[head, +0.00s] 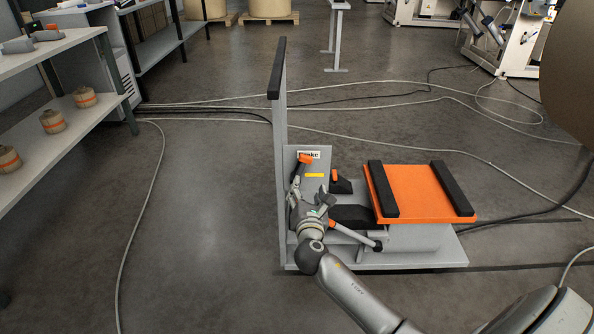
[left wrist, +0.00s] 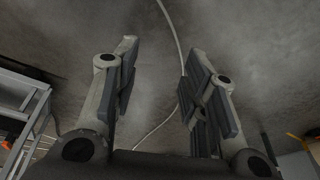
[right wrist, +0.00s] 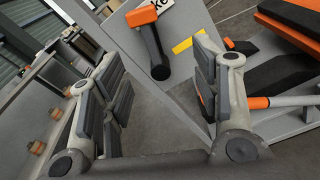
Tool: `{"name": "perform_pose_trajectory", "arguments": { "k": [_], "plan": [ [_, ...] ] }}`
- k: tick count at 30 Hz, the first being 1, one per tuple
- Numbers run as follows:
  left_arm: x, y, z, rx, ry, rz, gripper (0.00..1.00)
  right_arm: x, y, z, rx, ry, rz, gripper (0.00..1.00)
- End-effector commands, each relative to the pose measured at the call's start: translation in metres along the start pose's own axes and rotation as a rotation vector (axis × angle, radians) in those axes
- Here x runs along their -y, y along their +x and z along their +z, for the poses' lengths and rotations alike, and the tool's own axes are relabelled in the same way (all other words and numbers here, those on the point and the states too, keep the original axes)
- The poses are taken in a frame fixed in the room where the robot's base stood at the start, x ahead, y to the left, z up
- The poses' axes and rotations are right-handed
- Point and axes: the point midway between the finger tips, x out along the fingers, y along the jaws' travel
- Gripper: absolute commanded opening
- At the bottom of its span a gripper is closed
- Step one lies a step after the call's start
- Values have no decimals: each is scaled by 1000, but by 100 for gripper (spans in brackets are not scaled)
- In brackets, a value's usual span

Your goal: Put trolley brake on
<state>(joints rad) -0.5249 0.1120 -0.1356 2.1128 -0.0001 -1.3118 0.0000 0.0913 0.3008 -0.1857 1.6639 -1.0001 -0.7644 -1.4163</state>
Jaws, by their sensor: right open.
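The grey trolley (head: 420,258) stands on the floor with a tall upright post on its left. Its sloped panel carries a white label, partly covered, and a brake lever with an orange grip (head: 304,160). In the right wrist view the lever's black arm (right wrist: 153,46) runs from the orange grip (right wrist: 139,16) down to a round end. My right gripper (head: 311,197) is open in front of the panel, just below the lever; its fingers (right wrist: 157,78) are spread and empty. My left gripper (left wrist: 160,65) shows only in its wrist view, open and empty over bare floor.
An orange platform (head: 416,193) with black bars sits on the trolley's right side. A grey bar with a black end (head: 352,236) juts out near my right wrist. Cables (head: 420,148) cross the floor. Shelves (head: 70,118) stand at left; open floor lies between.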

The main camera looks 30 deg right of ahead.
Motion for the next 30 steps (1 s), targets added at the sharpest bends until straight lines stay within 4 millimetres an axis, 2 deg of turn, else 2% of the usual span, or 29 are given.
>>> {"name": "perform_pose_trajectory", "arguments": {
  "k": [3,6,11,18,23,30],
  "plan": [
    [0,-8,-1,-7,-1,-1,40,-8,1,22,69,-58,13,57],
    [1,-13,-2,-10,-1,-2,40,-11,2,30,89,-78,14,57],
    [1,-23,-4,-16,-2,-3,40,-12,18,33,91,-80,15,57],
    [2,-53,-6,-33,-4,-5,40,-12,60,36,90,-76,13,57],
    [3,-73,-6,-42,-5,-7,40,-12,82,37,89,-76,13,57],
    [3,-75,-4,-43,-5,-8,40,-13,104,39,88,-76,15,57]
  ]
}}
